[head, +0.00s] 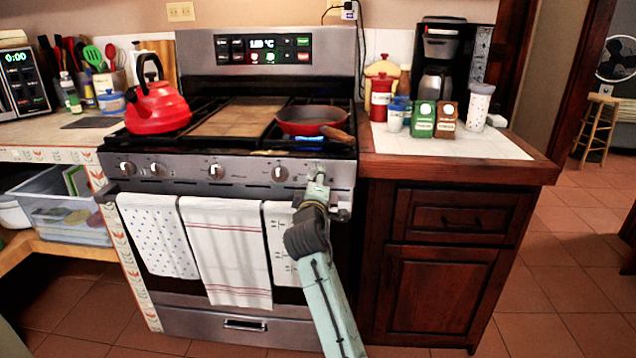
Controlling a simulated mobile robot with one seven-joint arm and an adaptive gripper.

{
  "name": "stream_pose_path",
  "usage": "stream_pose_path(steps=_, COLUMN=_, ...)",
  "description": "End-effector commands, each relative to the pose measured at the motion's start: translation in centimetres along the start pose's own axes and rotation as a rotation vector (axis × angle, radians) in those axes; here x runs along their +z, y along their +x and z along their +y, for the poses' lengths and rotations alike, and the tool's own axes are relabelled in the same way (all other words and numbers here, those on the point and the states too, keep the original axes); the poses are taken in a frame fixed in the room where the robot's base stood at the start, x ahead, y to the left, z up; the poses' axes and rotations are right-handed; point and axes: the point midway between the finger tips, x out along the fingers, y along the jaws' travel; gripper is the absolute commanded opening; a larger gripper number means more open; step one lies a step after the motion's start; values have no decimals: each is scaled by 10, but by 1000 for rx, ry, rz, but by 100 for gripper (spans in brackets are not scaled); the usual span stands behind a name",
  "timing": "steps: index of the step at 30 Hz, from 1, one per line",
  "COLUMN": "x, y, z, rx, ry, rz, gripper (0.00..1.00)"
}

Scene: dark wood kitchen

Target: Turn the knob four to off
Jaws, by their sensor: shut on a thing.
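The stove's front panel (188,180) carries a row of round knobs. The far left knob (127,168), the second knob (157,170), the middle knob (215,171) and the knob right of it (279,174) show clearly. My gripper (318,185) is at the right end of the panel, shut on the rightmost knob, which it mostly hides. I cannot read that knob's angle or any number on it. A blue glow (310,146) shows at the right front burner, below a red pan (309,121).
A red kettle (157,105) stands on the left burners. Towels (225,245) hang on the oven handle below the knobs. A counter (450,148) with jars and a coffee maker (440,60) is to the right.

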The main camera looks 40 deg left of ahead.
Motion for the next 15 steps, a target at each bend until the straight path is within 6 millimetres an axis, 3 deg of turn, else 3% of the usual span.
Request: stream_pose_path(steps=15, x=-1, y=0, z=-6, rx=-2, ry=490, rz=0, gripper=11)
